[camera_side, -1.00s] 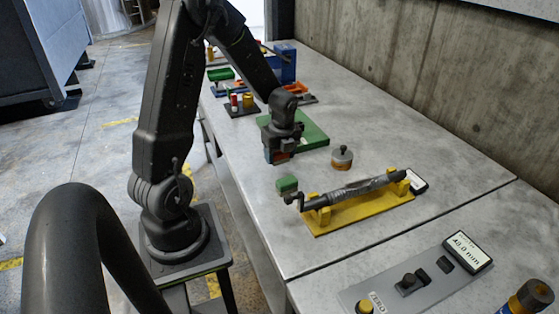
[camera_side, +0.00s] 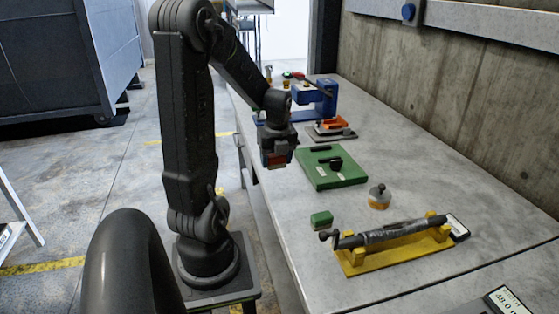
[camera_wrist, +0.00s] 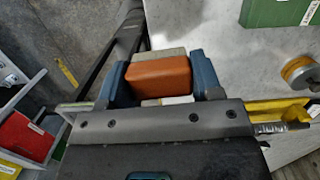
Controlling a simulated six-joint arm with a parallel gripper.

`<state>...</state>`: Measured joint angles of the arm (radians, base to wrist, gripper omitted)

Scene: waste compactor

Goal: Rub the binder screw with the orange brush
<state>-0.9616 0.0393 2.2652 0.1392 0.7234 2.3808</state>
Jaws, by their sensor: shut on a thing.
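My gripper (camera_wrist: 160,78) is shut on the orange brush (camera_wrist: 162,70), a block with a pale layer beneath it, between its blue fingers in the wrist view. In the side view my gripper (camera_side: 277,160) holds the brush in the air by the table's left edge, left of the green plate. The dark rod with a crank at its left end, apparently the binder screw (camera_side: 390,233), lies in a yellow cradle (camera_side: 385,257) on the table. The brush is well apart from it. The brush's underside is hidden.
A green block (camera_side: 321,219) lies by the crank. A round knobbed pot (camera_side: 379,197) stands behind the screw. The green plate (camera_side: 331,176) and a blue frame (camera_side: 320,98) stand farther back.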

